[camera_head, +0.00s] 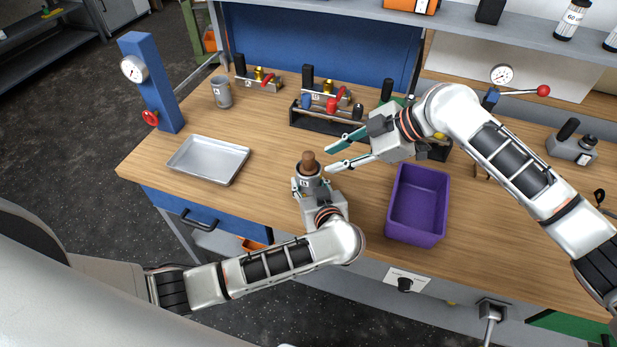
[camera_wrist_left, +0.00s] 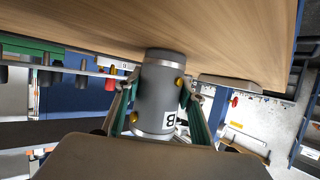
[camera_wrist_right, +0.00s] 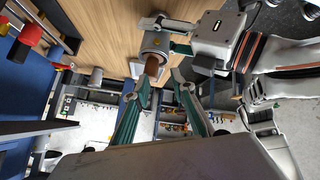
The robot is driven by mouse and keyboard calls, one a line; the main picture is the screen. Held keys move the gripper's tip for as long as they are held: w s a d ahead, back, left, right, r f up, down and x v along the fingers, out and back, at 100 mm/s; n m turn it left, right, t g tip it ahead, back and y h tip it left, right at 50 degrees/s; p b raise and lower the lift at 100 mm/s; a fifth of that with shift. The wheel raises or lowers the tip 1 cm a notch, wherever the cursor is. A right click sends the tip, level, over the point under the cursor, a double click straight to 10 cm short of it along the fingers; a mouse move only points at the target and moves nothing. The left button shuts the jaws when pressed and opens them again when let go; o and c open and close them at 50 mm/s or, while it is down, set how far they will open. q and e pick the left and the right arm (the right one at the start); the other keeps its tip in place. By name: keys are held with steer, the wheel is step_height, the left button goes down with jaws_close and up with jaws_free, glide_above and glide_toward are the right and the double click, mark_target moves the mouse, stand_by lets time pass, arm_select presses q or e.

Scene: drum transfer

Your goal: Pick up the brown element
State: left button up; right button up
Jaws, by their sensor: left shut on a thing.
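The brown element (camera_head: 309,160) is a short round piece standing up out of the top of a grey drum (camera_head: 308,179). It also shows in the right wrist view (camera_wrist_right: 152,68); its lower part is hidden inside the drum. My left gripper (camera_head: 308,189) is shut on the drum, with its fingers on either side of it in the left wrist view (camera_wrist_left: 158,95). My right gripper (camera_head: 331,157) is open, its fingertips pointing at the brown element from the right. It looks close to the element but apart from it.
A silver tray (camera_head: 238,178) lies to the left and a purple bin (camera_head: 391,218) stands to the right. Another grey drum (camera_head: 221,92) stands near the blue gauge post (camera_head: 158,100). A black rack (camera_head: 315,121) with several tools is behind. The wood between tray and left gripper is clear.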

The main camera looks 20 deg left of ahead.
mark_target(310, 155)
steer(key=s+a+r+n+t+h, duration=0.1)
steer(key=a+r+n+t+h, duration=0.15)
steer(key=n, duration=0.85)
steer(key=s+a+r+n+t+h, duration=0.1)
steer(key=a+r+n+h, duration=0.2)
steer(key=n, duration=0.8)
steer(key=shift+h, duration=0.35)
steer(key=x, duration=0.7)
steer(key=d+x, duration=0.1)
steer(key=x, duration=0.2)
steer(key=shift+w+a+f, duration=0.15)
steer(key=shift+w+f, duration=0.15)
steer(key=shift+f, duration=0.1)
jaws_close()
